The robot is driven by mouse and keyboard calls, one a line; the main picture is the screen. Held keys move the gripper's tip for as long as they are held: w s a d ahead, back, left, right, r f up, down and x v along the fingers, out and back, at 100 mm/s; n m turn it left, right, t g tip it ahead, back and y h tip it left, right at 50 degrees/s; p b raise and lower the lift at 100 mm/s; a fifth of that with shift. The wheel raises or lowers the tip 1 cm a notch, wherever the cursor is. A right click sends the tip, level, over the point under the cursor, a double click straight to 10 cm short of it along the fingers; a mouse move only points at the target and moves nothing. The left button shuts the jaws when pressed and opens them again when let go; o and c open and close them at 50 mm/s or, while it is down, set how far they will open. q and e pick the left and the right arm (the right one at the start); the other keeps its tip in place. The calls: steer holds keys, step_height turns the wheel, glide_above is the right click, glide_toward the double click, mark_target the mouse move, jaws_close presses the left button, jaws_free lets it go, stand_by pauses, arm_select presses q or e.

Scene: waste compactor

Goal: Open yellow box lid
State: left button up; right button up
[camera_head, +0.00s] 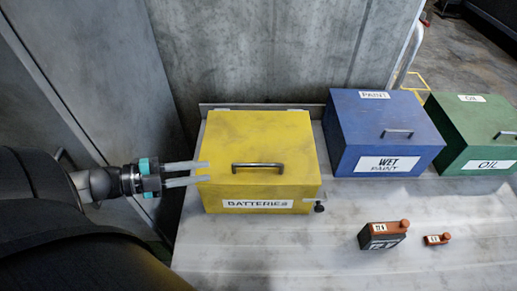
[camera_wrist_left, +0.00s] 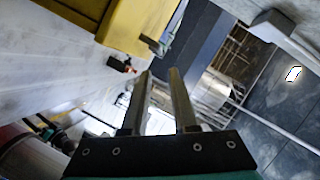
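The yellow box (camera_head: 215,200) labelled BATTERIES stands on the pale bench, and its lid (camera_head: 262,135) is shut. A dark bar handle (camera_head: 258,166) sits on the lid toward its front. My left gripper (camera_head: 207,171) is at the box's left side, fingers pointing right, their tips overlapping the lid's left edge in the picture. The two fingers are parallel with a gap and nothing between them. In the left wrist view the yellow box (camera_wrist_left: 136,25) is at the upper left, beyond the open fingers (camera_wrist_left: 160,75). Contact with it cannot be told. My right gripper is not in view.
A blue WET PAINT box (camera_head: 350,130) and a green OIL box (camera_head: 470,125) stand to the right. A larger battery (camera_head: 381,238) and a smaller one (camera_head: 436,239) lie on the bench (camera_head: 290,255) in front. A grey wall (camera_head: 265,50) rises behind the yellow box.

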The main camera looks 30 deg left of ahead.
mark_target(253, 165)
arm_select(q)
steer(key=b+x, duration=0.1)
steer(key=x, duration=1.2)
steer(key=shift+s+d+r+b, duration=0.1)
steer(key=shift+b, duration=0.25)
steer(key=shift+x, duration=1.05)
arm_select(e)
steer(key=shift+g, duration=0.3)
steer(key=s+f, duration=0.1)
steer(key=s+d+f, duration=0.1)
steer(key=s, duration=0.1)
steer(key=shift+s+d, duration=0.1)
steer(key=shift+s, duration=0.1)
arm_select(q)
steer(key=shift+c, duration=0.2)
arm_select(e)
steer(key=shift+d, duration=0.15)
arm_select(q)
jaws_close()
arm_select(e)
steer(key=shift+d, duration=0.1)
